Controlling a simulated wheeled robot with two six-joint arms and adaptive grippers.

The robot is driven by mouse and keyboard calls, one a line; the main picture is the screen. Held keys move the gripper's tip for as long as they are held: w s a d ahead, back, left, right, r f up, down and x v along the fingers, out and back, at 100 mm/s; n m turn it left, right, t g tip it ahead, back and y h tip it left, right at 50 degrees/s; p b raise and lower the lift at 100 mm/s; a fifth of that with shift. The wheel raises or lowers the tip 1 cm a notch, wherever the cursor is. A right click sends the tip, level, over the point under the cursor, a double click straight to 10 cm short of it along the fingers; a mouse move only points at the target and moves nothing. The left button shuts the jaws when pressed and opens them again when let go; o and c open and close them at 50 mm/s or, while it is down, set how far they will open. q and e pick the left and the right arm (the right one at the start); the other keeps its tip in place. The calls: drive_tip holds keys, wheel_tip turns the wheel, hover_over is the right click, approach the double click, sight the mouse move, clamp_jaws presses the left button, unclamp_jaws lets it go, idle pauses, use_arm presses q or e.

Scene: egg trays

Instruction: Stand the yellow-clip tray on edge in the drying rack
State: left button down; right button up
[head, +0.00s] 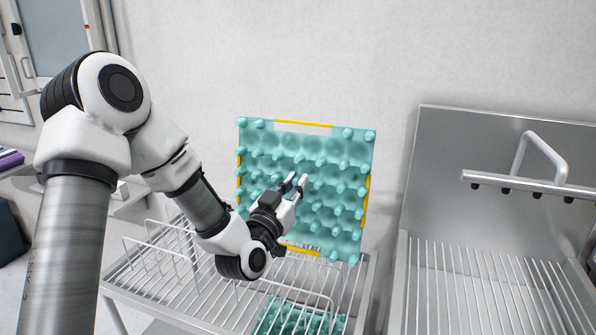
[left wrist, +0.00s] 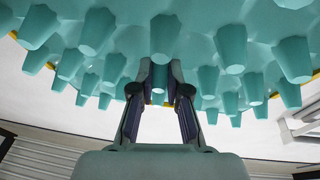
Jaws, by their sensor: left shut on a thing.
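The yellow-clip tray (head: 319,140) is a teal egg tray with rows of pegs and yellow clips along its edges. It is upright, its pegged face toward the head camera, slightly tilted in the picture. My left gripper (head: 297,183) is in front of its middle, shut on the tray's pegged side. In the left wrist view the tray (left wrist: 215,30) fills the top, and the fingers (left wrist: 160,85) close in at one of its pegs. The drying rack (head: 150,272) is white wire, below and behind my arm. I cannot tell whether the tray's lower edge touches it.
Another teal tray (head: 290,318) shows low at the rack, behind its wires. A steel unit (head: 440,150) with a slatted surface and a bar handle (head: 520,186) stands to the right. A plain wall is behind the held tray. Shelves are at far left.

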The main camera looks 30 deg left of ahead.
use_arm(q)
drive_tip(key=shift+f+b, duration=0.8)
drive_tip(key=shift+f, duration=0.05)
drive_tip(key=b, duration=0.5)
hover_over(296, 250)
drive_tip(key=w+a, duration=0.1)
drive_tip(key=w, duration=0.1)
drive_tip(key=f, duration=0.6)
drive_tip(key=shift+s+f, duration=0.2)
drive_tip(key=shift+s, duration=0.05)
wheel_tip(296, 250, down, 10)
drive_tip(key=b, duration=0.9)
drive_tip(key=shift+f, duration=0.1)
drive_tip(key=c, duration=1.1)
unclamp_jaws()
drive_tip(key=shift+s, duration=0.15)
